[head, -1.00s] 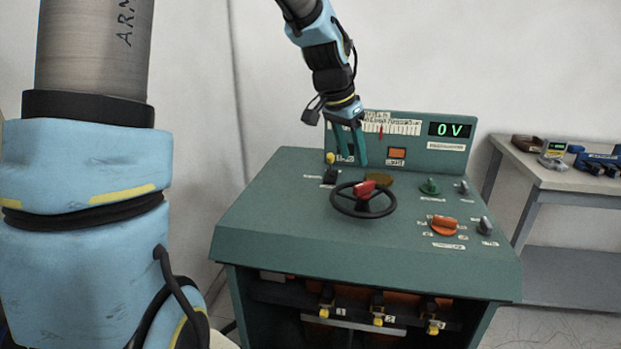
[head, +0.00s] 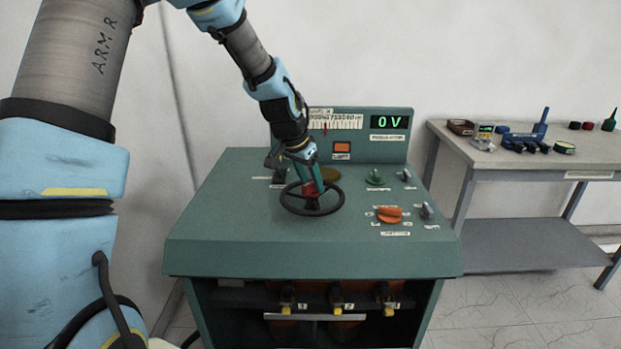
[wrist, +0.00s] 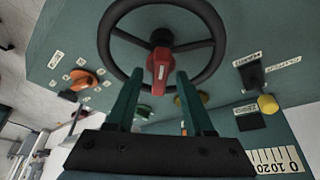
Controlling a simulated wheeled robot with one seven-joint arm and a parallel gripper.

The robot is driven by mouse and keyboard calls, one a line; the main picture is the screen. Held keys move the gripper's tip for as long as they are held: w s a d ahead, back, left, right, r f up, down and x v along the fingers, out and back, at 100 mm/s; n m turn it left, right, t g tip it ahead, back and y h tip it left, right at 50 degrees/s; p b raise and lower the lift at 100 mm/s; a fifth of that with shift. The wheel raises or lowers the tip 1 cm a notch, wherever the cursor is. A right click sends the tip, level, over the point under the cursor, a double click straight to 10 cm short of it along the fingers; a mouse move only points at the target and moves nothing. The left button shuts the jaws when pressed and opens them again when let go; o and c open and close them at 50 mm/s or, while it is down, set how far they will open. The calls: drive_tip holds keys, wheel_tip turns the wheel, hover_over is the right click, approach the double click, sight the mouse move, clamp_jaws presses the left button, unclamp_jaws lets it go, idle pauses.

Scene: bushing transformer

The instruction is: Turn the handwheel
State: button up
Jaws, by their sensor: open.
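In the wrist view my gripper (wrist: 158,85) is open, with one green finger on each side of the red piece. I cannot tell whether the fingers touch it.
The green console (head: 230,235) has a back panel with a "0 V" display (head: 388,122), a green knob (head: 375,178), an orange knob (head: 389,214) and grey switches. A grey bench (head: 520,165) with tools stands at the right. The console's front top is clear.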

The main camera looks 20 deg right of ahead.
clamp_jaws()
idle(0.4)
idle(1.0)
